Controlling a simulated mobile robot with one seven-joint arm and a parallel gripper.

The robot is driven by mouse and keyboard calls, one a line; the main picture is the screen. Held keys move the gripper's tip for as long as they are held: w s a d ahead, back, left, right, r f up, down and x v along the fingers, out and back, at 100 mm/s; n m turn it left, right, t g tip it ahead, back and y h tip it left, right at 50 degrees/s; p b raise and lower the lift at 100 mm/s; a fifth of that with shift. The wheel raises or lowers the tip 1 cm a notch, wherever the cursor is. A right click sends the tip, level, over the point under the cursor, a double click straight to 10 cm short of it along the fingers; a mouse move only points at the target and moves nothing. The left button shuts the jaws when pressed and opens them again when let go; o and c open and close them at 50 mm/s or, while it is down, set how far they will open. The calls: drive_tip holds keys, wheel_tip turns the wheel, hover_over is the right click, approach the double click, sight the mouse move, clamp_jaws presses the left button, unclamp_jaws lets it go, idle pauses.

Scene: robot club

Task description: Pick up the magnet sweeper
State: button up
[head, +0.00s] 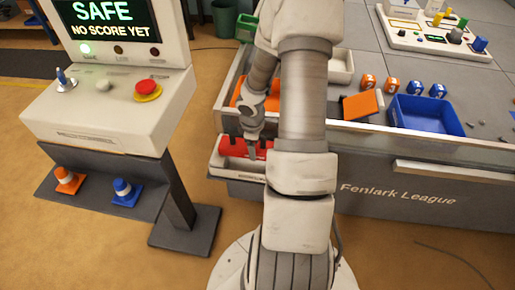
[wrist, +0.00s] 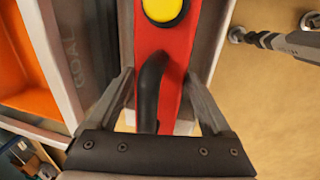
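The magnet sweeper (wrist: 174,55), a red body with a black arched handle and a yellow round button, lies in a narrow pale tray (head: 228,161) at the table's front left. In the head view, its red body (head: 236,147) is partly hidden by my arm. My gripper (wrist: 160,80) is open, pointing down over the sweeper, with one finger on each side of the black handle and gaps between. In the head view, my gripper (head: 252,150) is at the tray, its fingertips hard to make out.
An orange bin (wrist: 22,60) and a strip marked GOAL lie left of the tray in the wrist view. In the head view, a console (head: 105,115) stands left, with an orange and a blue cone on its lower shelf. A blue bin (head: 425,115) and several small cubes are right of my arm.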

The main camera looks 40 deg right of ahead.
clamp_jaws()
drive_tip(key=shift+r+p, duration=0.35)
drive_tip(key=shift+r, duration=0.25)
wheel_tip(320, 180, up, 4)
drive_tip(key=shift+f+p, duration=0.15)
drive_tip(key=shift+p, duration=1)
drive_tip(key=s+r+p, duration=0.2)
drive_tip(key=s+r, duration=0.4)
drive_tip(key=s, duration=0.5)
drive_tip(key=shift+s+a, duration=0.3)
drive_tip(key=shift+a, duration=0.15)
